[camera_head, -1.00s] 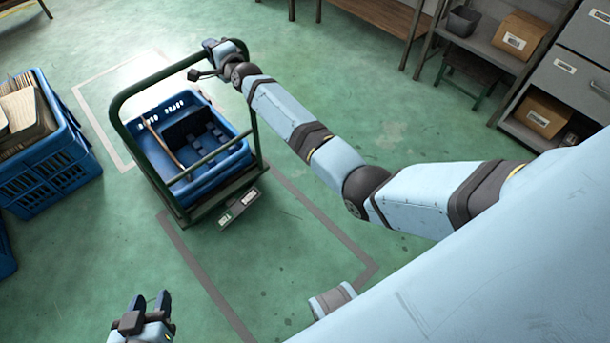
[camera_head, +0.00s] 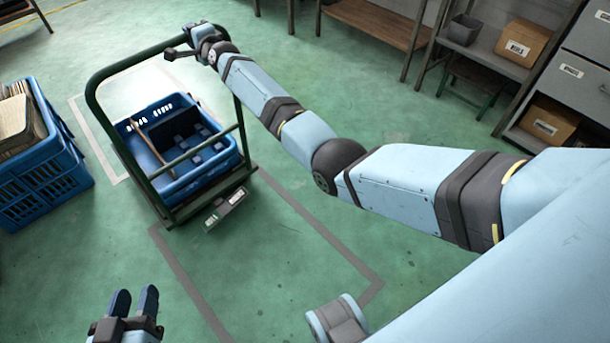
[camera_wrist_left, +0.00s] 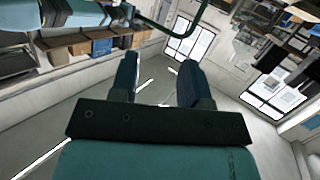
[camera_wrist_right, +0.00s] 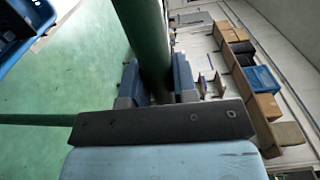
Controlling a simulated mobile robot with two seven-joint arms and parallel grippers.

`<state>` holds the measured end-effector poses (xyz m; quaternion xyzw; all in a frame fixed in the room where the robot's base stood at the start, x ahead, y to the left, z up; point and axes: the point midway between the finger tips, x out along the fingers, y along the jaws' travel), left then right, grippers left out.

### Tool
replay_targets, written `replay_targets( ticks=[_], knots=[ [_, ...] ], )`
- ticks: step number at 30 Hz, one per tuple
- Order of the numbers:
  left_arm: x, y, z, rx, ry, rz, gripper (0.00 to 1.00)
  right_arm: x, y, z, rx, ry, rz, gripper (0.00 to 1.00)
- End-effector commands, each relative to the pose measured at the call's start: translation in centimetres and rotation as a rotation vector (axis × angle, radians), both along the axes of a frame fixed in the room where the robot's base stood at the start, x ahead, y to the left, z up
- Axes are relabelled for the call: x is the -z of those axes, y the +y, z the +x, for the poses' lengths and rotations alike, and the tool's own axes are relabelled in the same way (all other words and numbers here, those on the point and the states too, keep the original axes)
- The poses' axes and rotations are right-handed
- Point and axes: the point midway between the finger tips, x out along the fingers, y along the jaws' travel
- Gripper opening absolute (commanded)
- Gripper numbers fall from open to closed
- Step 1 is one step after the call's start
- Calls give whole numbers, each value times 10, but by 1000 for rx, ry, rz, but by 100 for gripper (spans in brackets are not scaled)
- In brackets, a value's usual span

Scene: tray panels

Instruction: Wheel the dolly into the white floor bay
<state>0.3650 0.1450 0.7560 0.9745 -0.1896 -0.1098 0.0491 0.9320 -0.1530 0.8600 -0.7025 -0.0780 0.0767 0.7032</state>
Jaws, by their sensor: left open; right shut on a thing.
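The dolly (camera_head: 118,145) has a dark green tubular frame and carries a blue crate (camera_head: 215,165) with dividers and a brown stick-like piece inside. It stands over part of the white floor bay (camera_head: 98,150). The white outline shows to its left, and the rest is hidden behind the dolly. My right gripper (camera_head: 185,48) is at the top of the frame. In the right wrist view it (camera_wrist_right: 160,78) is shut around the green bar (camera_wrist_right: 146,35). My left gripper (camera_head: 135,296) is open and empty at the lower left, apart from the dolly; its spread fingers show in the left wrist view (camera_wrist_left: 157,78).
A grey floor outline (camera_head: 190,285) lies nearer me. A blue crate (camera_head: 45,185) with brown contents stands left of the bay. Shelves with cardboard boxes (camera_head: 522,42) and a grey cabinet (camera_head: 582,70) line the right.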

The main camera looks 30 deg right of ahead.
Motion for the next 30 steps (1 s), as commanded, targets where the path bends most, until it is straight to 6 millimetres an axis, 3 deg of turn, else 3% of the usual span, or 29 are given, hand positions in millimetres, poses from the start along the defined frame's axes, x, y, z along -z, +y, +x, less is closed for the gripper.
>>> replay_targets(
  ticks=[1, 17, 30],
  knots=[
    [-2, -3, 2, 6, -30, -18, 43, 4, 9, 2, -11, 2, 1, 0],
    [-72, -28, 0, 77, -345, -224, 43, 5, 14, 27, -11, 5, 2, 0],
    [-9, -33, 5, 124, -159, -150, 43, 6, 17, 49, -8, 4, 0, 0]
  ],
)
